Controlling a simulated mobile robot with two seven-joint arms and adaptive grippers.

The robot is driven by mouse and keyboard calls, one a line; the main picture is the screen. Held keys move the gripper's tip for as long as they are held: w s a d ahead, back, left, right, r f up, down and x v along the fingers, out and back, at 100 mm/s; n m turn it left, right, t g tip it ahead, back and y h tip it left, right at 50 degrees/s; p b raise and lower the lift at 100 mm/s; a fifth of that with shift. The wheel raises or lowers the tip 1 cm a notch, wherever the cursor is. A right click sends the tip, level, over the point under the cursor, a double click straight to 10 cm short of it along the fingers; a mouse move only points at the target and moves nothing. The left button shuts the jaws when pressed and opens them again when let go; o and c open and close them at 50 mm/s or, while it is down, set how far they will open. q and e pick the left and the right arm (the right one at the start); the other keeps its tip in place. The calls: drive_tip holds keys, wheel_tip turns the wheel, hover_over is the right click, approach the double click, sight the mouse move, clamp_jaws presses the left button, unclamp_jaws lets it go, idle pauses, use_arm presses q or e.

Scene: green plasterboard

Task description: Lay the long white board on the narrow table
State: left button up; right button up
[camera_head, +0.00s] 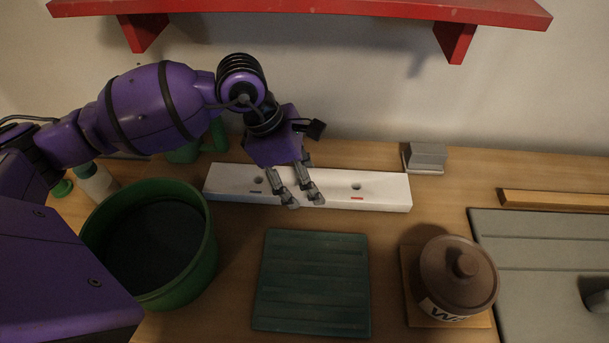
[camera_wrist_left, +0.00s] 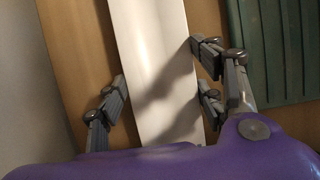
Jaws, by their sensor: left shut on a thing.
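The long white board (camera_head: 385,190) lies crosswise on or just above the wooden surface; I cannot tell if it touches it. It has two round holes and small red and dark marks on its front. My left gripper (camera_head: 299,198) comes down over its middle. In the left wrist view, the fingers of my left gripper (camera_wrist_left: 160,90) are on both sides of the white board (camera_wrist_left: 150,40), shut on it. The fingers hide a small part of the board. I cannot pick out a separate narrow table. My right gripper is not in view.
A green tub (camera_head: 205,255) stands at left, with a white bottle (camera_head: 97,183) behind it. A dark green ribbed board (camera_head: 313,285) lies in front. A lidded brown jar (camera_head: 458,280) and grey panel (camera_head: 540,255) are at right. A red shelf (camera_head: 300,8) hangs above.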

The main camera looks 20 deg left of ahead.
use_arm(q)
drive_tip(key=shift+f, duration=0.2)
drive_tip(key=o, duration=1.8)
drive_tip(key=shift+o, duration=0.3)
drive_tip(key=v, duration=0.5)
drive_tip(key=shift+a+r, duration=0.2)
drive_tip(key=shift+r, duration=0.05)
hover_over(248, 179)
drive_tip(key=shift+s+a+f, duration=0.1)
drive_tip(key=shift+a+f, duration=0.15)
drive_tip(key=shift+f, duration=0.05)
drive_tip(key=shift+s+a+r, duration=0.1)
drive_tip(key=shift+s+a, duration=0.1)
drive_tip(key=shift+a, duration=0.7)
